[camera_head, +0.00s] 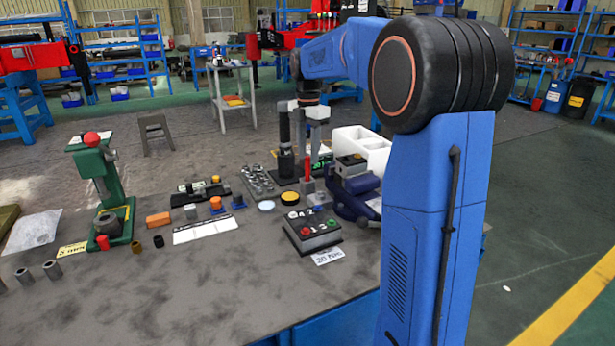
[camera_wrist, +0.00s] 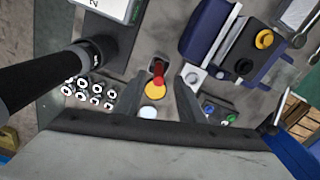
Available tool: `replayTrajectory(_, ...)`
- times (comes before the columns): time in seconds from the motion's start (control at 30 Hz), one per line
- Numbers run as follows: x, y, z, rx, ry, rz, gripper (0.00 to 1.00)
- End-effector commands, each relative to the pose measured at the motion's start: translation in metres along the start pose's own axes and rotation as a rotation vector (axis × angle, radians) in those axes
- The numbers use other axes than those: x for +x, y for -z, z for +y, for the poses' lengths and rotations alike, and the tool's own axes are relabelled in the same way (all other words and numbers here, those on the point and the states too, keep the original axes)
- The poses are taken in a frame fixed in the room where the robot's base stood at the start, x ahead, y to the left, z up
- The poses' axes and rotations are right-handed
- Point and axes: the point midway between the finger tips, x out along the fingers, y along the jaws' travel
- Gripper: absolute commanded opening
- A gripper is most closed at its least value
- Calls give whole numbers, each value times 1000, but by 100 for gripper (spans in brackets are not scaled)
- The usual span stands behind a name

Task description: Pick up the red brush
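The red brush appears to be the small upright red piece (camera_head: 307,167) below my gripper in the head view. In the wrist view a red piece (camera_wrist: 158,70) shows end-on between the fingers, beside a yellow disc (camera_wrist: 155,91). My gripper (camera_wrist: 161,80) is open, with its two dark fingers apart on either side of the red piece and a gap to each. In the head view my gripper (camera_head: 313,140) points down over the table, and its fingertips partly overlap the things behind. I see nothing held. The brush's lower end is hard to make out.
A dark upright cylinder (camera_head: 286,150) stands close left of my gripper. A blue device (camera_head: 354,195) and white foam box (camera_head: 372,145) stand to the right. A button box (camera_head: 311,232) is in front. A metal-parts tray (camera_head: 260,183) lies left. The table's front left (camera_head: 170,295) is clear.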

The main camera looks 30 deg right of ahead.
Motion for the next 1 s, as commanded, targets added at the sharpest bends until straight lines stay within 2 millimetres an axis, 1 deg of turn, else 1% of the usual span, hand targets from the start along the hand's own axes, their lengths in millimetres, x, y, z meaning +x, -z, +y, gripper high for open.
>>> replayTrajectory(0.13,11,0,1,0,1,0,35)
replayTrajectory(0.3,35,2,2,0,2,1,35)
replayTrajectory(0.43,48,1,2,0,1,1,35)
replayTrajectory(0.53,52,1,2,0,0,0,35)
replayTrajectory(0.73,53,1,2,0,-1,0,35)
replayTrajectory(0.77,53,1,2,0,-1,0,33)
replayTrajectory(0.8,53,1,2,0,-1,0,24)
replayTrajectory(0.87,53,1,2,0,-1,0,9)
replayTrajectory(0.9,53,1,2,0,-1,0,0)
replayTrajectory(1.0,53,1,2,0,-1,0,0)
